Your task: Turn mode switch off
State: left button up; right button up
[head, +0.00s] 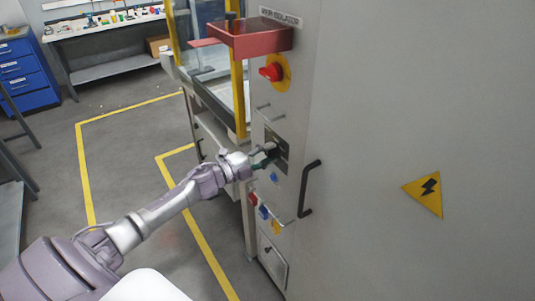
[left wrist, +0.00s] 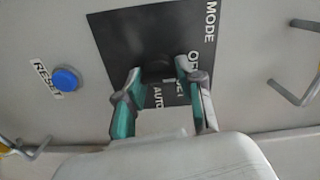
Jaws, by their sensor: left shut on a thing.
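The mode switch (left wrist: 158,66) is a dark knob on a black plate (left wrist: 110,38) marked MODE in the left wrist view. AUTO reads below the knob, and other position lettering beside it is partly covered by a finger. My left gripper (left wrist: 160,74) has its two green-padded fingers on either side of the knob, shut on it. In the head view my left gripper (head: 266,154) reaches the dark plate (head: 277,143) on the cabinet's narrow face. The knob's pointer direction cannot be made out. My right gripper is not in view.
The grey cabinet (head: 365,95) carries a red rotary main isolator (head: 272,72) under a red shelf (head: 250,38). A black door handle (head: 308,188) is right of the plate. A blue RESET button (left wrist: 66,79) and wire guards (left wrist: 295,92) flank it. Yellow-lined floor (head: 130,150) lies left.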

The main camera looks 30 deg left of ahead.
pick_arm(q)
jog(key=o, duration=1.1)
jog(key=shift+a, duration=0.1)
jog(key=v, duration=1.2)
jog(key=shift+f, duration=0.1)
